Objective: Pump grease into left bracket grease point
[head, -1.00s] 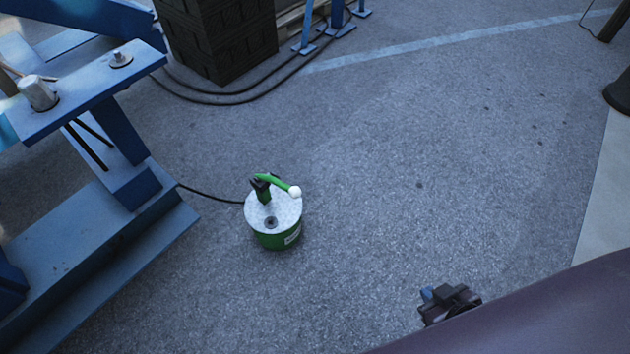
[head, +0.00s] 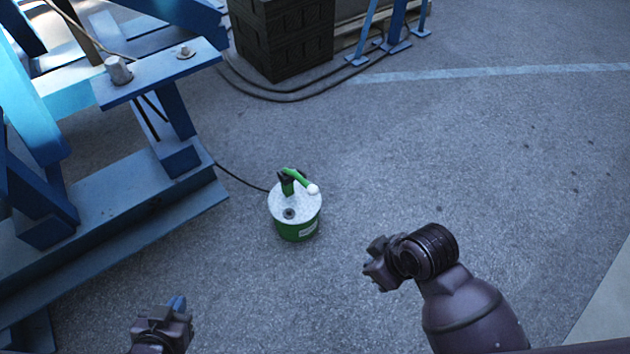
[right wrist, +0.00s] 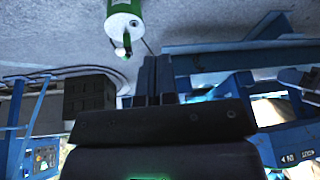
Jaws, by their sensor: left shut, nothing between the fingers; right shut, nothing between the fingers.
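A green grease bucket (head: 297,226) with a pale lid stands upright on the floor in the middle of the head view. Its green pump lever (head: 299,180) ends in a white knob. A black hose (head: 240,178) runs left from it to the blue stand. A blue bracket plate (head: 150,75) carries a grey cylinder and a small bolt-like fitting; I cannot tell which is the grease point. My left gripper (head: 178,303) is shut and empty, low left. My right gripper (head: 372,264) is shut and empty, right of the bucket. Its fingers (right wrist: 155,78) also show in the right wrist view, with the bucket (right wrist: 123,22) beyond.
The blue steel stand (head: 110,225) fills the left side, its lower beam reaching near the bucket. A dark crate stack (head: 283,38) stands at the back, with cables on the floor before it. The concrete floor (head: 480,160) right of the bucket is clear.

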